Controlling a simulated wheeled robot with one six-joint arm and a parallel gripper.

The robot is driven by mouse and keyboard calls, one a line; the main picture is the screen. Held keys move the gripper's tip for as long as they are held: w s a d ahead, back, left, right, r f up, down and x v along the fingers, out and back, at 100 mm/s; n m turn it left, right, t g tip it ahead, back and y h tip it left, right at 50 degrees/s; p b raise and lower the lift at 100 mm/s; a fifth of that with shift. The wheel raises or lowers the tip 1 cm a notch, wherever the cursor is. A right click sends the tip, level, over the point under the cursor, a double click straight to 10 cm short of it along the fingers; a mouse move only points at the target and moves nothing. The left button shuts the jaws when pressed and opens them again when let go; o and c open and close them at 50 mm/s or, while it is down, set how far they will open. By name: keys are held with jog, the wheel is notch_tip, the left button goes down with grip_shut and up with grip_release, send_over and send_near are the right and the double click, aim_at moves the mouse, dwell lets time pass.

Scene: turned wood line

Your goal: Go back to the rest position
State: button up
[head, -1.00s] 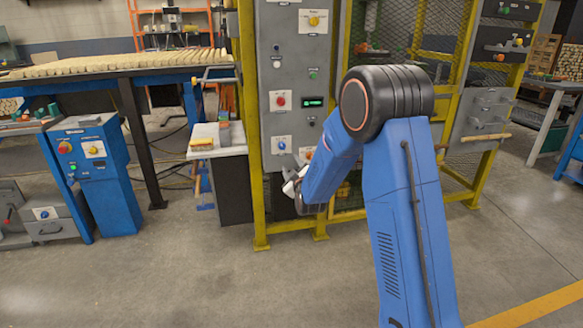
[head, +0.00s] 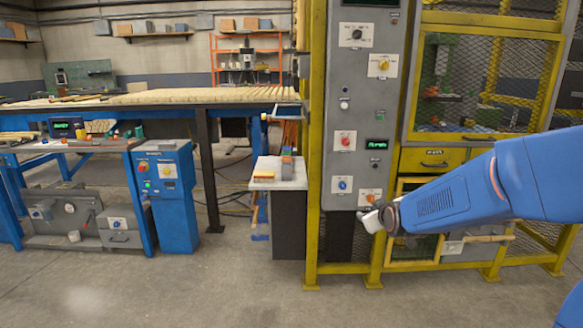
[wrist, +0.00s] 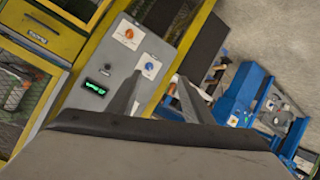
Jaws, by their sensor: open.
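My gripper (head: 372,217) is in front of the lower part of the grey control panel (head: 345,165) in the head view. In the wrist view, my gripper (wrist: 165,95) shows two dark fingers spread apart with nothing between them. Beyond the fingers is the panel (wrist: 98,70), seen tilted, with an orange knob, a blue knob and a small green display. Its fingertips are small in the head view, and I cannot tell there how far they are from the panel.
A yellow-framed mesh cage (head: 480,85) stands right of the panel. A small white-topped side table (head: 290,178) with a few items stands left of it. A blue control box (head: 175,200) and a long workbench (head: 180,100) are further left. The floor in front is clear.

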jog(key=s+d+f+m+g, duration=0.1)
jog(key=s+g, duration=0.3)
jog(key=s, duration=1.7)
jog(key=s+d+f+m+g, duration=0.1)
jog(key=s+m+g, duration=0.3)
jog(key=s, duration=1.8)
jog(key=shift+d+f+m, duration=0.15)
jog(key=shift+d+m, duration=0.15)
jog(key=shift+d, duration=0.3)
